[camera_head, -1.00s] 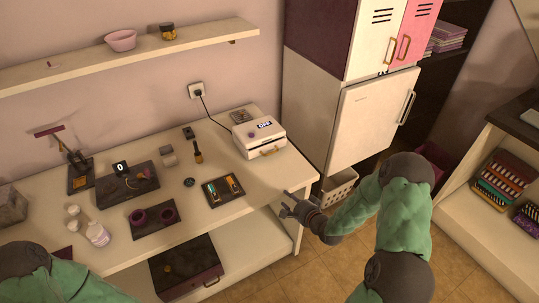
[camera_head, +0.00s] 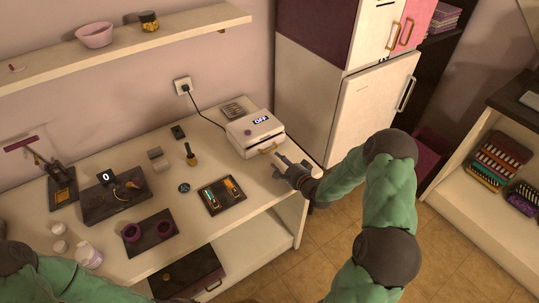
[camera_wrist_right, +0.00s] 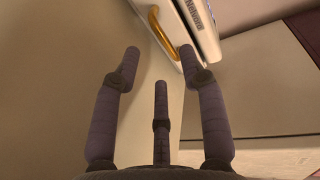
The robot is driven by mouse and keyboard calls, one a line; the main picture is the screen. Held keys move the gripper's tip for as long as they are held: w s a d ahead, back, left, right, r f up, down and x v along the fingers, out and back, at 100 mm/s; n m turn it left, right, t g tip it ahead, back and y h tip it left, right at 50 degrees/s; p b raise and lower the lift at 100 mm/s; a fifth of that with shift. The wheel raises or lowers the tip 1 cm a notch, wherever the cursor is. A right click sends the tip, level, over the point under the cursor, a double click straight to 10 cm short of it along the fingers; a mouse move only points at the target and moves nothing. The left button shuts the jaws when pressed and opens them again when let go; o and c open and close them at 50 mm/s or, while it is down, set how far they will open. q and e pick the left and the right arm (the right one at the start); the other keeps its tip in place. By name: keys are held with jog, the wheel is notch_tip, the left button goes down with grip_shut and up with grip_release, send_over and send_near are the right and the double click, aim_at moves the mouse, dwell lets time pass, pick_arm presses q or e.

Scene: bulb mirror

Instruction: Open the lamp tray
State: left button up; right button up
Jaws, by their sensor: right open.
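The lamp unit (camera_head: 252,128) is a white box with an OFF display, plugged into the wall, at the back right of the table. Its tray front carries a gold handle (camera_head: 268,148), and the tray looks shut. In the right wrist view the gold handle (camera_wrist_right: 162,32) lies just beyond the fingertips, with the white unit (camera_wrist_right: 198,30) at the top. My right gripper (camera_head: 280,168) is open and empty, in front of the handle and apart from it; its three spread fingers show in the right wrist view (camera_wrist_right: 160,75). My left arm shows at the lower left, but its gripper is out of view.
On the table (camera_head: 150,265) stand a dark tray with small tubes (camera_head: 222,195), a small bottle (camera_head: 190,155) and a mat with purple cups (camera_head: 150,232). A tall cabinet (camera_head: 365,110) stands right of the table.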

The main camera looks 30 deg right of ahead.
aim_at(270, 160)
jog(key=b+x, duration=0.1)
jog(key=x, duration=0.6)
jog(key=shift+a+b, duration=0.15)
jog(key=shift+b, duration=0.2)
jog(key=shift+c, duration=0.3)
grip_shut()
